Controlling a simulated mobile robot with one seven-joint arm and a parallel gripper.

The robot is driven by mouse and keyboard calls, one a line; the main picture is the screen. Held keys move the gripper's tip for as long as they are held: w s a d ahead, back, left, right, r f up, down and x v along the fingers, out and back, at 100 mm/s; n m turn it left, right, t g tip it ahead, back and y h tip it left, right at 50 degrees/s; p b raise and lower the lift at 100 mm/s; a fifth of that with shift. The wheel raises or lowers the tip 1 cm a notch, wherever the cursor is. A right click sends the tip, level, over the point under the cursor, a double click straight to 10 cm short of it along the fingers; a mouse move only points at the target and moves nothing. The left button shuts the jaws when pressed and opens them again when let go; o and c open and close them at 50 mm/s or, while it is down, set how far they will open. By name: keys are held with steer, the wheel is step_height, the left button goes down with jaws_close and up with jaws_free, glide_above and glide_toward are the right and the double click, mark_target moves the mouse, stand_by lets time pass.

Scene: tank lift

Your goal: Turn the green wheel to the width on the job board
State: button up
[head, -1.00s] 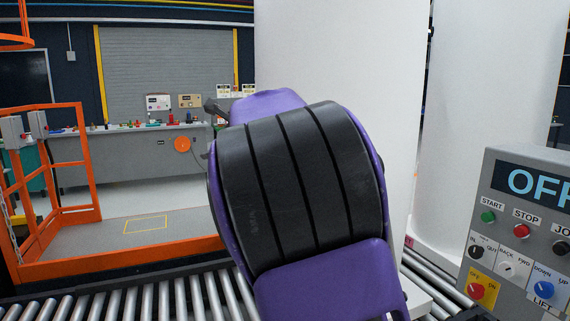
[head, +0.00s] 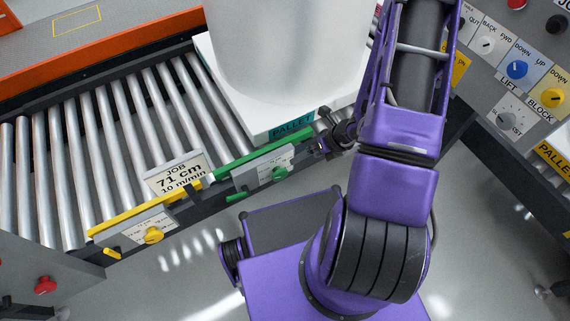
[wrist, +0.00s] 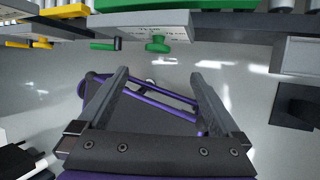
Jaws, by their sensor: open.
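The green wheel (head: 281,174) is a small knob on a white scale plate under a green bar, on the front side of the roller conveyor. In the wrist view the green wheel (wrist: 158,44) shows beyond the fingertips, near the top centre. The job board (head: 177,174) reads JOB, 71 cm, 10 m/min, and stands left of the wheel. My gripper (head: 327,138) is right of the wheel in the head view, partly hidden by its own wrist. In the wrist view my gripper (wrist: 160,76) is open and empty, apart from the wheel. The scale's reading is too small to tell.
A yellow knob (head: 153,235) on a similar plate sits to the left. A white tank (head: 280,50) stands on a pallet (head: 262,128) on the rollers (head: 90,150). A control panel (head: 515,75) is at the upper right. Open floor (head: 180,280) lies in front.

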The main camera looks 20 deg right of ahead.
mark_target(284, 172)
steer(key=b+x, duration=0.2)
steer(key=x, duration=0.6)
steer(key=b+x, duration=0.1)
steer(key=x, duration=0.8)
steer(key=shift+s+a+f+b, duration=0.15)
steer(key=shift+a+f+b, duration=0.05)
steer(key=shift+a+b, duration=0.15)
steer(key=c, duration=1.3)
steer(key=shift+d, duration=0.1)
